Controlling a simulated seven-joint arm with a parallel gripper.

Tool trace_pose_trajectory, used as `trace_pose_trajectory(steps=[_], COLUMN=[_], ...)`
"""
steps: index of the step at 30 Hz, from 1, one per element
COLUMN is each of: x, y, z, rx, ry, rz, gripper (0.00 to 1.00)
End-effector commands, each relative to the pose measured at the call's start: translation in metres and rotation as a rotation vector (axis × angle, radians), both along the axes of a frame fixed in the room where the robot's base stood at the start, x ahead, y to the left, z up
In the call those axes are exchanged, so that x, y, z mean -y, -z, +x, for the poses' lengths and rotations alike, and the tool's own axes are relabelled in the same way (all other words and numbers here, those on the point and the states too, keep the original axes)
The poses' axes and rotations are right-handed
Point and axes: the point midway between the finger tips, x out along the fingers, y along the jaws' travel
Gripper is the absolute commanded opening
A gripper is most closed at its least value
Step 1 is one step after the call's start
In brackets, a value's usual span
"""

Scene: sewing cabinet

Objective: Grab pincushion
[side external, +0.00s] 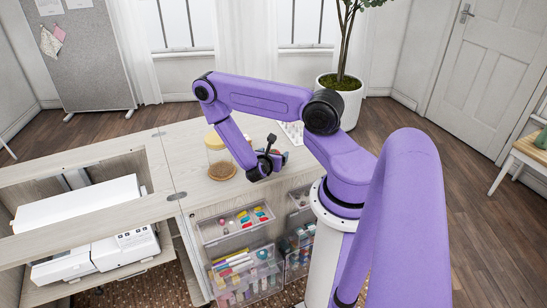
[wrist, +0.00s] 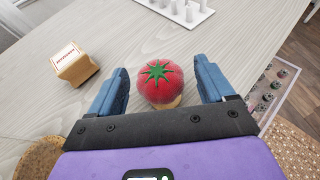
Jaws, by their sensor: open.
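The pincushion (wrist: 160,84) is a red tomato shape with a green star-shaped top, resting on the pale wood tabletop. In the wrist view it sits between the two blue fingers of my gripper (wrist: 163,86), with a visible gap on each side. My gripper is open and low over the table. In the side external view my gripper (side external: 277,160) is near the table's right part, and the pincushion is mostly hidden there by the gripper.
A small wooden box (wrist: 74,64) stands left of my gripper. A white spool rack (wrist: 182,10) stands beyond the pincushion. A jar (side external: 218,150) stands left of my arm. Clear drawers (side external: 245,275) sit below the tabletop.

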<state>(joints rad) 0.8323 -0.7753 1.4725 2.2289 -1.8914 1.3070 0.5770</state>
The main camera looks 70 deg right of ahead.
Motion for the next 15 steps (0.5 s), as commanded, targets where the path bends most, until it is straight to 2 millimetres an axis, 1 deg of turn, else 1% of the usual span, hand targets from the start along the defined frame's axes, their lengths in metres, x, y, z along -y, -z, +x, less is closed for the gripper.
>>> trace_pose_trajectory(steps=[1, 5, 13, 14, 15], x=[0.007, 0.017, 0.018, 0.018, 0.018], y=[0.003, 0.007, 0.007, 0.007, 0.007], z=[0.000, 0.001, 0.002, 0.002, 0.001], rx=[0.001, 0.001, -0.001, -0.001, -0.001], ry=[0.005, 0.003, -0.001, -0.001, 0.000], rz=[0.000, 0.000, 0.000, 0.000, 0.000], gripper=[0.82, 0.82, 0.82, 0.72, 0.59])
